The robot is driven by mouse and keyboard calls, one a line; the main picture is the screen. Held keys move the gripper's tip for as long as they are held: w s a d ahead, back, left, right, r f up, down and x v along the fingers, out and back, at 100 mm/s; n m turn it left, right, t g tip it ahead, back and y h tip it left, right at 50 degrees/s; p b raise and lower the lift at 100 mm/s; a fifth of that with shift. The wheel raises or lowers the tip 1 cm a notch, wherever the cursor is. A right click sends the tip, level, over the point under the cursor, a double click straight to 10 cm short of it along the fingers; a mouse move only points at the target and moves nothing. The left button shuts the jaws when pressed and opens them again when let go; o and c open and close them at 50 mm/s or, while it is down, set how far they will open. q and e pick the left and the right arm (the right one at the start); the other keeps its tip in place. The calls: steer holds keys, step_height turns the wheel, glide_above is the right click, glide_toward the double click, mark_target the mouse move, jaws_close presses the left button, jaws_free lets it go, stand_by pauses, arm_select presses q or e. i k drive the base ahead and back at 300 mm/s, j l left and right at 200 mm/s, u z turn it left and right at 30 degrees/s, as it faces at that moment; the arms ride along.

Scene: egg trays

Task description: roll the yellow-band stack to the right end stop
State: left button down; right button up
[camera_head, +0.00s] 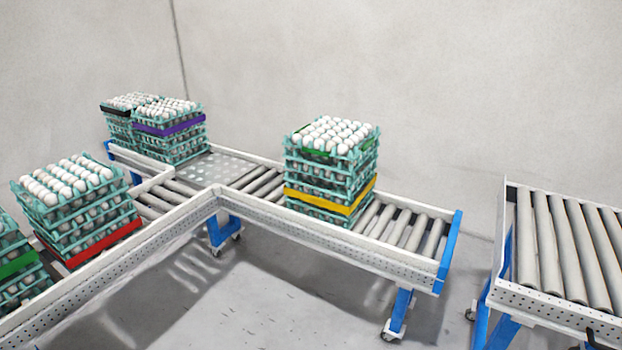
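The yellow-band stack (330,170) is a pile of teal egg trays topped with white eggs. A yellow band runs round its lower part, and a darker green strip shows near its top. It stands upright on the conveyor's grey rollers. Several bare rollers (405,228) lie between it and the blue right end stop (450,250), so the two are apart. My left gripper is not in view. A small dark shape shows at the bottom right edge; I cannot tell if it belongs to my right gripper.
The purple-band stack (170,128) and black-band stack (117,121) stand at the far left, near a dotted transfer plate (215,167). A red-band stack (85,232) and a green-band stack (18,265) stand front left. A separate empty roller table (570,250) stands right, across a gap.

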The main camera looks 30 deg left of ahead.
mark_target(329, 189)
steer(key=i+j+z, duration=0.1)
steer(key=j, duration=0.35)
steer(key=i+j+z, duration=0.15)
steer(key=j, duration=0.35)
steer(key=i+j+z, duration=0.1)
steer(key=i+j, duration=0.15)
steer(key=j, duration=0.25)
steer(key=i+j+z, duration=0.15)
steer(key=j, duration=0.35)
steer(key=j+z, duration=0.1)
steer(key=j, duration=0.4)
steer(key=i+j+z, duration=0.15)
steer(key=j, duration=0.4)
